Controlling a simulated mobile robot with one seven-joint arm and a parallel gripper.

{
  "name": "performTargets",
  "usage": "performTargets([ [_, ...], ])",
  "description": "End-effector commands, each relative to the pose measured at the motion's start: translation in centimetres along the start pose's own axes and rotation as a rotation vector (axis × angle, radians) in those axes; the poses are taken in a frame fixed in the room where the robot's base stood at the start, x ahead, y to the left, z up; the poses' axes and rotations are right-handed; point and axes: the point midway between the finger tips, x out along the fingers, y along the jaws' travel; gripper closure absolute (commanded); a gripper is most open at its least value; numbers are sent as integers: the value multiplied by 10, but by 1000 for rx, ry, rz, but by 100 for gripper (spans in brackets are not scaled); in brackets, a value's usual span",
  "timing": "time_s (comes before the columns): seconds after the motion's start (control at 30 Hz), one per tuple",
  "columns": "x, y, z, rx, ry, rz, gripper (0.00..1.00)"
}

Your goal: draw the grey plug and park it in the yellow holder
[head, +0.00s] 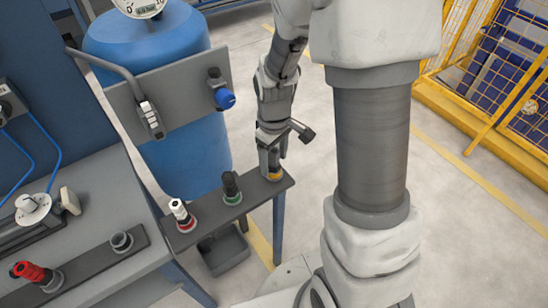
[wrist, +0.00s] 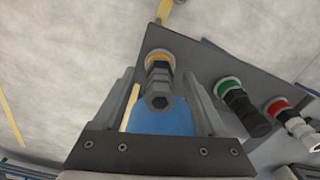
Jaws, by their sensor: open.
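A grey plug (wrist: 159,92) with a hexagonal end stands in the yellow-ringed holder (wrist: 158,56) at the end of a dark rail. In the head view the yellow ring (head: 273,176) shows just under my gripper (head: 270,160), which mostly hides the plug there. In the wrist view my gripper (wrist: 160,85) is open, with one finger on each side of the grey plug. Gaps show between the fingers and the plug, so I see no grip. The plug looks seated in the ring; its lower end is hidden.
The same rail (head: 255,194) carries a black plug (head: 230,185) in a green ring and a white-and-dark plug (head: 180,211) in a red ring. A blue tank (head: 185,165) stands close behind. The bench rail holds a grey socket (head: 122,241) and a red plug (head: 32,271).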

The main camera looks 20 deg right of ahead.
Motion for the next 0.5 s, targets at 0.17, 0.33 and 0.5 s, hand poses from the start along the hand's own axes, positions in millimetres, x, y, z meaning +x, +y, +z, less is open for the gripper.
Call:
performTargets([
  [0.17,-2,0,0,0,0,0,26],
  [0.33,-22,0,-1,1,3,2,26],
  [0.5,-62,1,-1,1,6,3,26],
])
